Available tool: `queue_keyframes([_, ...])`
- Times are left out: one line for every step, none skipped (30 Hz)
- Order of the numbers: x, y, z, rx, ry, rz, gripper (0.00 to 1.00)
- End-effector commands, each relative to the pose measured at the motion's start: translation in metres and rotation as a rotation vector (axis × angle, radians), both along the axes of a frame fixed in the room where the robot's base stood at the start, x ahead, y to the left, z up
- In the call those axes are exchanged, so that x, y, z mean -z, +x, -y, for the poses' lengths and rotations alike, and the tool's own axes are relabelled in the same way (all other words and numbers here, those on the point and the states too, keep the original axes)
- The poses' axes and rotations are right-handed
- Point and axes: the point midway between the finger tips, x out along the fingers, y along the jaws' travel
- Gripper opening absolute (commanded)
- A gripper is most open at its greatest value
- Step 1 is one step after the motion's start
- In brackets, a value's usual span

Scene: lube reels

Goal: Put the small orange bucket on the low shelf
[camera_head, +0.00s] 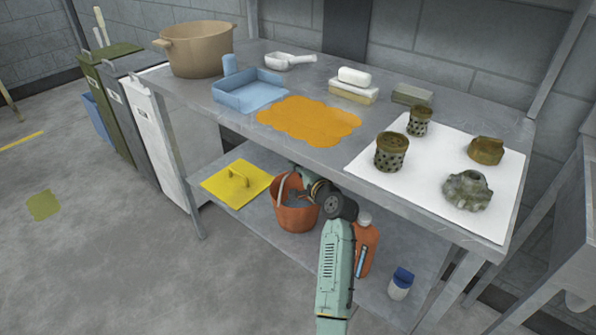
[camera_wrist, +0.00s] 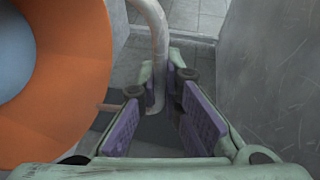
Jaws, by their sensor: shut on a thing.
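The small orange bucket (camera_head: 296,217) is in the low shelf space under the table in the head view, upright or nearly so. I cannot tell whether its base touches the low shelf (camera_head: 255,232). In the wrist view the bucket's orange rim (camera_wrist: 75,85) fills the left, with a grey-blue inside. My gripper (camera_wrist: 162,100) has its purple pads on either side of the bucket's beige handle (camera_wrist: 159,45) and is shut on it. In the head view my gripper is by the bucket's upper right, partly hidden behind my wrist.
An orange jug (camera_head: 367,248) and a white bottle with a blue cap (camera_head: 400,284) stand to the right. The tabletop (camera_head: 345,157) overhangs, holding an orange cloth (camera_head: 308,119) and greasy parts on a white sheet (camera_head: 420,200).

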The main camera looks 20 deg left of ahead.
Motion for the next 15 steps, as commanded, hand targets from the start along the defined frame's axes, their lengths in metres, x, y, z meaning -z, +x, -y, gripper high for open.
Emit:
queue_keyframes([0.003, 0.0, 0.0, 0.001, 0.003, 0.001, 0.0])
queue_keyframes([0.006, 0.0, 0.0, 0.0, 0.003, 0.001, 0.0])
queue_keyframes([0.01, 0.0, 0.0, 0.001, 0.001, 0.002, 0.0])
queue_keyframes([0.011, 0.0, 0.0, 0.001, 0.003, 0.002, 0.0])
queue_keyframes([0.012, 0.0, 0.0, 0.001, 0.003, 0.003, 0.0])
queue_keyframes([0.013, 0.0, 0.0, 0.001, 0.004, 0.004, 0.0])
queue_keyframes([0.014, 0.0, 0.0, 0.0, 0.003, 0.004, 0.0])
queue_keyframes([0.014, 0.0, 0.0, 0.0, 0.003, 0.004, 0.0])
queue_keyframes([0.014, 0.0, 0.0, 0.0, 0.003, 0.004, 0.0])
queue_keyframes([0.014, 0.0, 0.0, 0.0, 0.003, 0.004, 0.0])
queue_keyframes([0.014, 0.0, 0.0, 0.0, 0.003, 0.004, 0.0])
queue_keyframes([0.014, 0.0, 0.0, 0.0, 0.003, 0.004, 0.0])
queue_keyframes([0.014, 0.0, 0.0, 0.0, 0.003, 0.004, 0.0])
queue_keyframes([0.014, 0.0, 0.0, 0.0, 0.003, 0.004, 0.0])
queue_keyframes([0.015, 0.0, 0.0, 0.0, 0.003, 0.004, 0.0])
